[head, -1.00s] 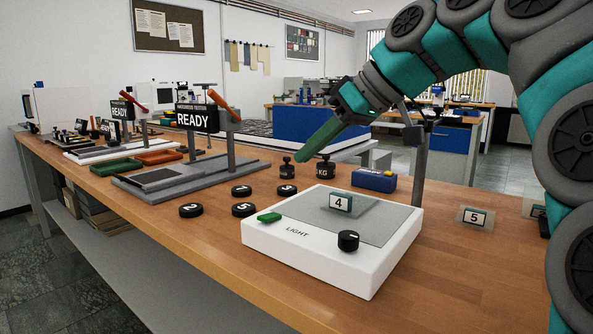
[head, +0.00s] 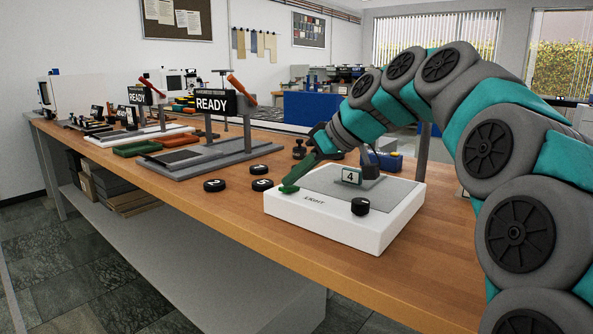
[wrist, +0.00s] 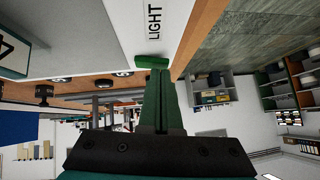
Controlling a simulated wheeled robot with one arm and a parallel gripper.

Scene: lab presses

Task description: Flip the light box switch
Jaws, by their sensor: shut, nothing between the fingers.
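The white light box (head: 335,228) stands at the front edge of the wooden bench, with the word LIGHT on its top. Its green switch (head: 289,190) is on the top near the left corner. In the wrist view the switch (wrist: 152,61) lies just beyond my fingertips. My gripper (head: 293,181) has its green fingers shut and empty, angled down with the tips at the switch. The fingers also show shut in the wrist view (wrist: 159,74). I cannot tell whether they press on the switch or which way it is tipped.
A black knob (head: 360,206) and a card marked 4 (head: 351,176) are on the light box. Black numbered discs (head: 214,185) lie to its left, near a press with a READY sign (head: 212,103).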

